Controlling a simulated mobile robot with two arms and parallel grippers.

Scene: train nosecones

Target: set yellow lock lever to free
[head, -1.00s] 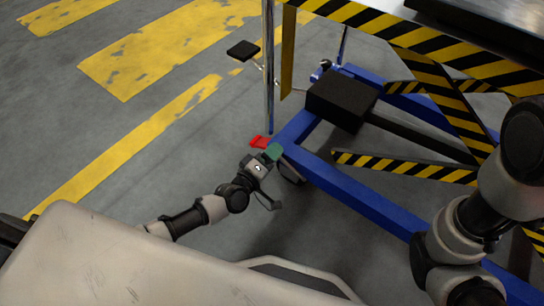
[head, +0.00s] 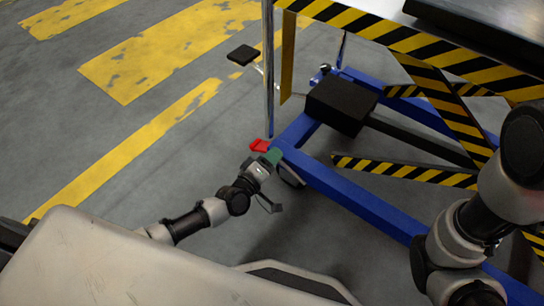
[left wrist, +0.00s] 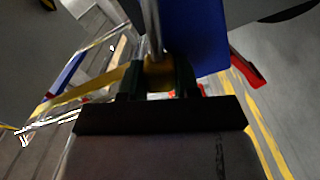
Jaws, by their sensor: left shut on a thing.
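The yellow lock lever (left wrist: 158,72) shows as a small yellow piece between the fingers of my left gripper (left wrist: 160,82) in the left wrist view. The gripper is shut on it; the fingers hide much of it. In the head view my left gripper (head: 271,157) is low, at the near left corner of the blue lift-table base (head: 345,193). The lever cannot be made out there, so its setting is unclear. My right arm shows at the right of the head view, but its gripper is out of view.
A red pedal (head: 260,145) sticks out beside the base corner, just beyond my left gripper; red also shows in the left wrist view (left wrist: 247,70). A metal post (head: 268,75) rises behind it. The striped tabletop edge (head: 420,42) overhangs. The floor at left is clear.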

